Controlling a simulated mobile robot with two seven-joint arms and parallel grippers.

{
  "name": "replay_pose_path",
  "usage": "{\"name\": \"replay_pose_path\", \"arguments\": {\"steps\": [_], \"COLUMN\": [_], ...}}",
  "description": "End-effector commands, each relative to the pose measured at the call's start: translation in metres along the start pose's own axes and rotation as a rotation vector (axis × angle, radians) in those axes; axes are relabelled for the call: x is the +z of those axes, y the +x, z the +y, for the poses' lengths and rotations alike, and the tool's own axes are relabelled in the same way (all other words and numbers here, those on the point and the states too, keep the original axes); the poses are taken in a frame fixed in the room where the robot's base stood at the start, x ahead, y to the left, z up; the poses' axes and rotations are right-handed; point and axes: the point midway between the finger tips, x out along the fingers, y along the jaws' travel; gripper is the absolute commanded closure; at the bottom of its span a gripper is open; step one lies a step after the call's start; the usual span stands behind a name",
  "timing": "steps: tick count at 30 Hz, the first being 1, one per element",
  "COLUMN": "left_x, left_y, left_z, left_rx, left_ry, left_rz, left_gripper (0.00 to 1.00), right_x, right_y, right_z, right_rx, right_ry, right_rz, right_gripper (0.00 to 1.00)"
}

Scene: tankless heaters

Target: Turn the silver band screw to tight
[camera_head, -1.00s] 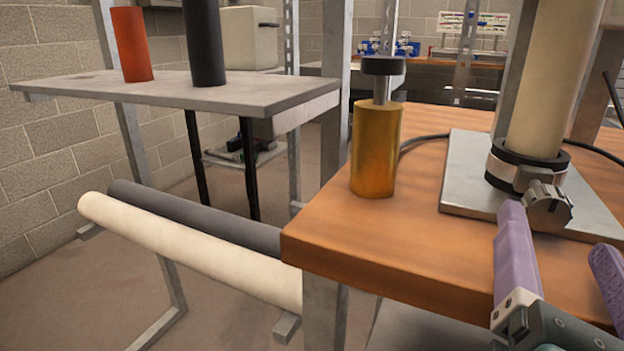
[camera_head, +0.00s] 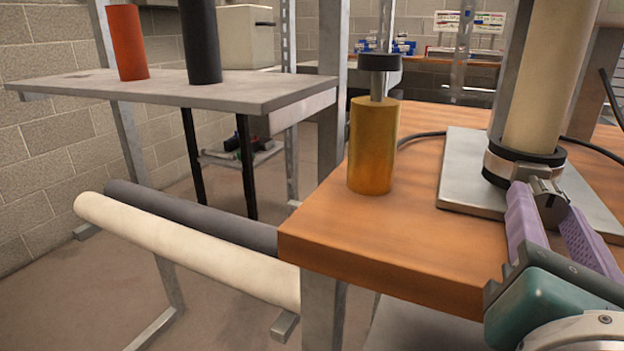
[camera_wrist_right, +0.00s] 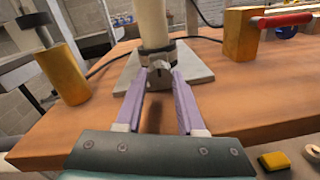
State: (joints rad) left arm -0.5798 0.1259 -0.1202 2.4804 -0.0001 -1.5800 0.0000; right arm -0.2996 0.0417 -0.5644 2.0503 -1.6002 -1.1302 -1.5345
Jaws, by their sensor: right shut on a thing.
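The silver band screw (camera_head: 549,196) sits at the front of a silver band (camera_head: 497,169) around the black collar at the foot of a cream pipe (camera_head: 541,85). My right gripper (camera_head: 545,190) is shut on the screw, with one purple finger on each side of it. In the right wrist view the screw (camera_wrist_right: 160,76) shows between the tips of the two fingers. The fingers hide parts of its sides. My left gripper is not in view.
The pipe stands on a grey metal plate (camera_head: 455,190) on the wooden bench (camera_head: 400,235). A brass cylinder with a black knob (camera_head: 374,145) stands to the left. In the wrist view, a brass block with a red handle (camera_wrist_right: 241,35) stands to the right.

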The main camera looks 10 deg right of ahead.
Motion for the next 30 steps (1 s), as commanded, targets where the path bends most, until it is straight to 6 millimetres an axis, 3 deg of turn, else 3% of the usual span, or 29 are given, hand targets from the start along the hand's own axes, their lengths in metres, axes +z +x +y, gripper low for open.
{"name": "replay_pose_path", "arguments": {"steps": [6, 20, 30], "left_x": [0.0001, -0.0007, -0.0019], "left_y": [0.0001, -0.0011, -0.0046], "left_z": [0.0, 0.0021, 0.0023], "left_rx": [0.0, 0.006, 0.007], "left_ry": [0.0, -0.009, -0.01], "left_rz": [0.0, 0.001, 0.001], "left_gripper": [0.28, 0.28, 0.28], "right_x": [-0.0001, 0.0004, 0.0012], "right_y": [-0.0001, -0.0001, 0.0], "right_z": [-0.0001, 0.0001, -0.0004], "right_rx": [0.0, -0.001, -0.006], "right_ry": [0.0, 0.046, 0.279], "right_rz": [0.0, 0.002, 0.011], "right_gripper": [1.0, 1.0, 1.0]}}
